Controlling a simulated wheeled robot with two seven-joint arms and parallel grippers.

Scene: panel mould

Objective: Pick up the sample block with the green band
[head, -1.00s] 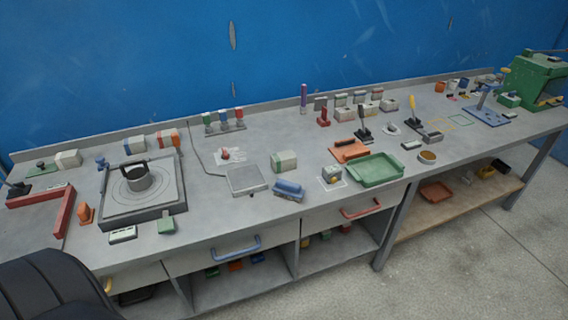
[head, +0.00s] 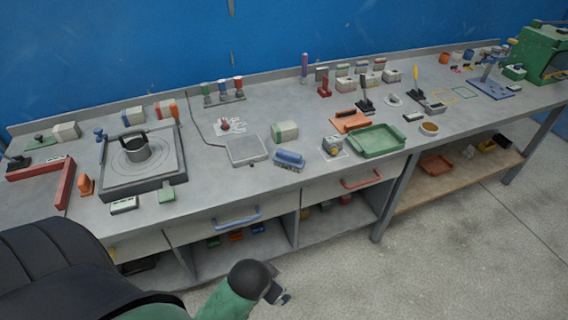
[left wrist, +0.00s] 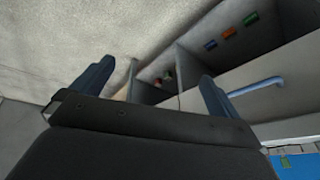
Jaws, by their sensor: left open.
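A pale block with a green band (head: 285,131) lies on the bench, right of the flat grey plate. Paler blocks with greenish parts (head: 344,83) stand in the back row, too small to tell apart. My left gripper (head: 276,292) is low in front of the bench, below the drawers and well away from the blocks. In the left wrist view my left gripper (left wrist: 155,88) has its two fingers wide apart with nothing between them. No banded block shows in that view. My right gripper is not in view.
A blue brush-like item (head: 289,159), a grey plate (head: 247,150) and a green tray (head: 377,141) are around the green-banded block. A blue drawer handle (head: 236,219) and a red one (head: 362,180) stick out from the bench front. Open shelves lie below.

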